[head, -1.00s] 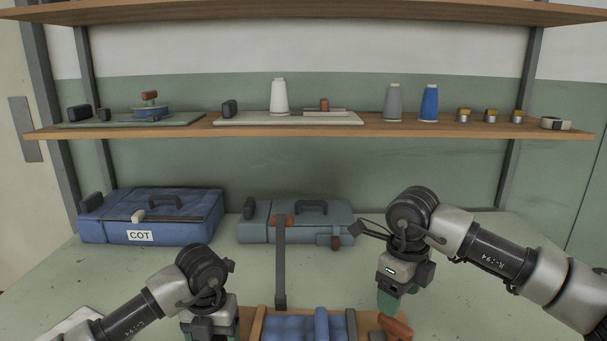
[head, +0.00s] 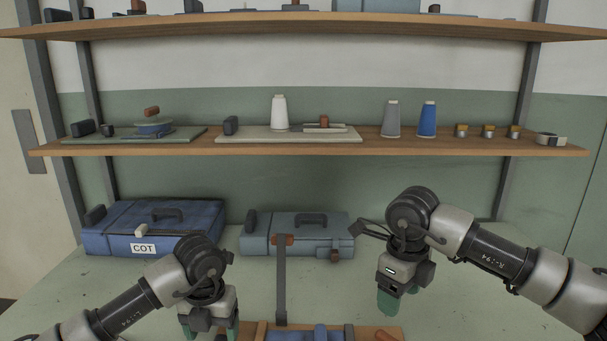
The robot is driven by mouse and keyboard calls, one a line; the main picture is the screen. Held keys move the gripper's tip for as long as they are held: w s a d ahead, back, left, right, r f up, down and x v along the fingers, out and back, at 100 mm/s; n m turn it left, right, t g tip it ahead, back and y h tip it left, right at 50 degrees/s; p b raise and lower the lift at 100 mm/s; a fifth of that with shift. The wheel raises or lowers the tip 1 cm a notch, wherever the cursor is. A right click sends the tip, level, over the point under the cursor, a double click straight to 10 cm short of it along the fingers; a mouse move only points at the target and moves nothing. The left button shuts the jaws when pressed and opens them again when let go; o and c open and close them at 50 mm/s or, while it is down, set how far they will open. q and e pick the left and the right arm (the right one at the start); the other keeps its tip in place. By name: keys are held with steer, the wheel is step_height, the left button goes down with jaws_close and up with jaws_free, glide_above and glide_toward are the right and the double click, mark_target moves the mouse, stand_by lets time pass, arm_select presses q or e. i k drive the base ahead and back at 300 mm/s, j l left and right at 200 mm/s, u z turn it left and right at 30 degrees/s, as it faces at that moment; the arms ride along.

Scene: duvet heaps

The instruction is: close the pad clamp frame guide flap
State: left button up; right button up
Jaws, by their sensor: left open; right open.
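The pad clamp frame shows only in part at the bottom edge of the head view, as a wooden frame (head: 262,328) with blue padding (head: 300,335) in it. A small orange-brown piece (head: 384,335) shows at its right end; I cannot tell if it is the guide flap. Most of the frame is cut off below. My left gripper (head: 209,331) is open and empty, left of the frame, its green fingertips pointing down. My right gripper (head: 388,303) is open and empty, pointing down above the frame's right end, apart from it.
A blue case marked COT (head: 190,222) and a grey-blue case (head: 300,225) stand at the back of the green table (head: 465,290). A dark strap (head: 281,285) runs forward from the grey-blue case. A wooden shelf (head: 400,149) above holds spools and small tools. The table's right side is clear.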

mark_target(282, 241)
steer(key=k, duration=1)
